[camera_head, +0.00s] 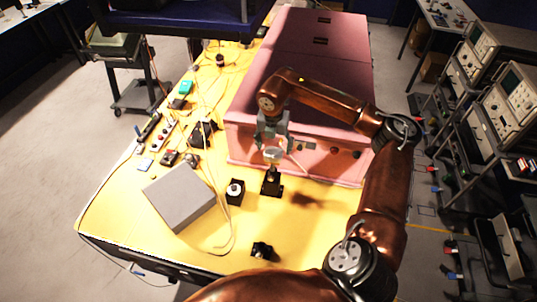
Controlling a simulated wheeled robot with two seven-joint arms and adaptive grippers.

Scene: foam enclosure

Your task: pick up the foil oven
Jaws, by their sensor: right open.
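My right gripper (272,140) points down in front of the pink foam enclosure, with its fingers apart. Just below its fingertips is a small pale, shiny piece (273,155) on top of a black mount (271,182). This piece is most likely the foil oven, but it is too small to be sure. The fingers are close around or just above its top; I cannot tell whether they touch it. The mount stands upright on the yellow table (205,258). My left gripper is not in view.
The pink foam enclosure (345,75) stands right behind the gripper. A grey box (180,196) and a black block with a pale top (235,190) are to the left. A small black part (262,250) lies near the front edge. Cables and small devices crowd the left side.

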